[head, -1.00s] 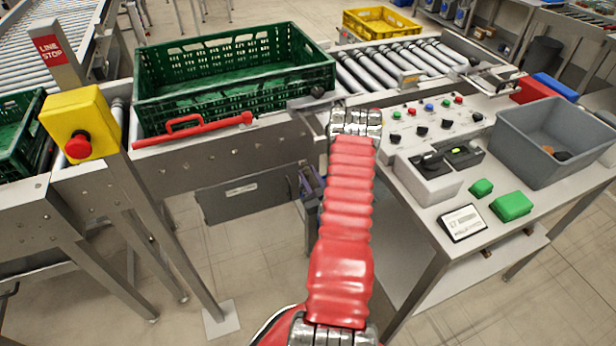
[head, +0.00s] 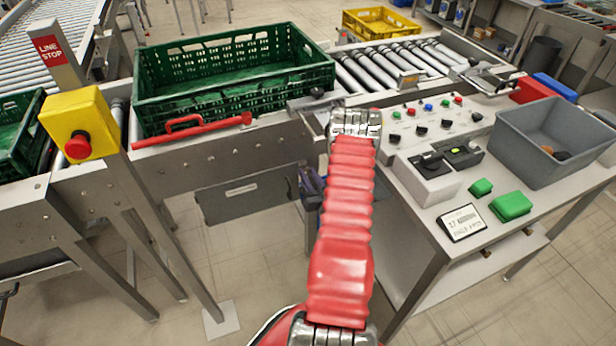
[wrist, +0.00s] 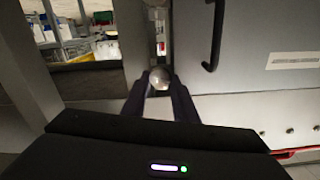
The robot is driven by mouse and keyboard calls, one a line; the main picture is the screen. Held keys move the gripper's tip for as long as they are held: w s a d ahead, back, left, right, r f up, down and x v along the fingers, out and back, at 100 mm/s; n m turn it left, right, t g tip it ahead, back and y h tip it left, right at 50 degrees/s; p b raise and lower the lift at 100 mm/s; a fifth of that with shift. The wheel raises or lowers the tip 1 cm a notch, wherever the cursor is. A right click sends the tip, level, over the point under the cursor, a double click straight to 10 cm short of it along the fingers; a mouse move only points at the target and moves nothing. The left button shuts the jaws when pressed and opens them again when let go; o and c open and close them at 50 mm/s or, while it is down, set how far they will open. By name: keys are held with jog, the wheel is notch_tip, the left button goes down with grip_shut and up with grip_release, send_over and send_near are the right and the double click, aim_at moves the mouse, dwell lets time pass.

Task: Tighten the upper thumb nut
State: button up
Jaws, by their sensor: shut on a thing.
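In the wrist view a round, shiny metal thumb nut (wrist: 160,78) sits between the two dark fingertips of my gripper (wrist: 161,85). The fingers are shut on its sides. A narrow upright bracket with a small pale and red part (wrist: 161,47) lies just beyond the nut. The frames do not clearly show whether this is the upper nut, and no second nut can be made out. In the head view my red arm hides the nut and most of my gripper below the conveyor's side rail.
A grey panel with a black handle (wrist: 214,38) is close on the right in the wrist view. A green crate (head: 235,88) stands on the conveyor. A red-handled bar (head: 190,131) lies along the rail. The control table (head: 415,190) with a grey bin (head: 550,165) is right of my arm.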

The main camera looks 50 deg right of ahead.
jog(key=m, duration=0.6)
jog(key=shift+w+a+f, duration=0.1)
jog(key=shift+f, duration=0.05)
jog(key=m, duration=0.7)
jog(key=shift+f, duration=0.15)
jog(key=o, duration=1.1)
jog(key=shift+c, duration=0.2)
jog(key=v, duration=1.4)
jog(key=shift+d, duration=0.25)
